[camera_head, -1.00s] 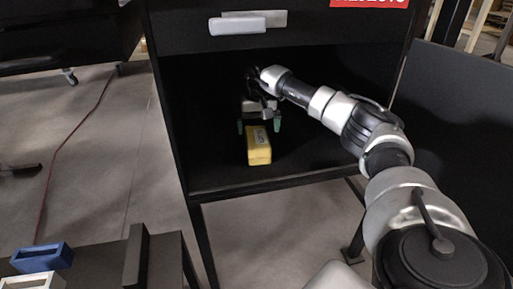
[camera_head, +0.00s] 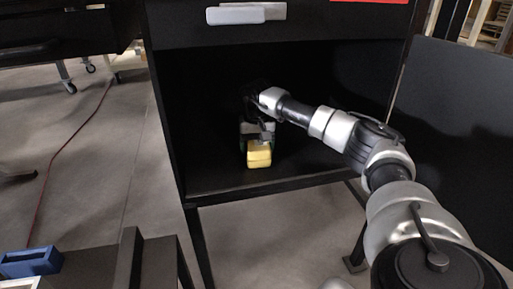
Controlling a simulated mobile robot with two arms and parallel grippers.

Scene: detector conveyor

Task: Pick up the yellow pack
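The yellow pack (camera_head: 259,157) lies on the floor of the dark open cabinet compartment (camera_head: 215,183), near its front. My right arm reaches in from the right. My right gripper (camera_head: 257,143) points down at the pack, with its fingers at the pack's far upper part. The fingers are partly hidden and small, so I cannot tell whether they press on the pack. My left gripper does not show.
Above the compartment is a drawer front with a light handle (camera_head: 246,13). Dark side walls bound the compartment left and right. A dark panel (camera_head: 455,150) stands at the right. A blue block-like container (camera_head: 31,262) sits at the lower left. A red cable (camera_head: 62,150) lies on the floor.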

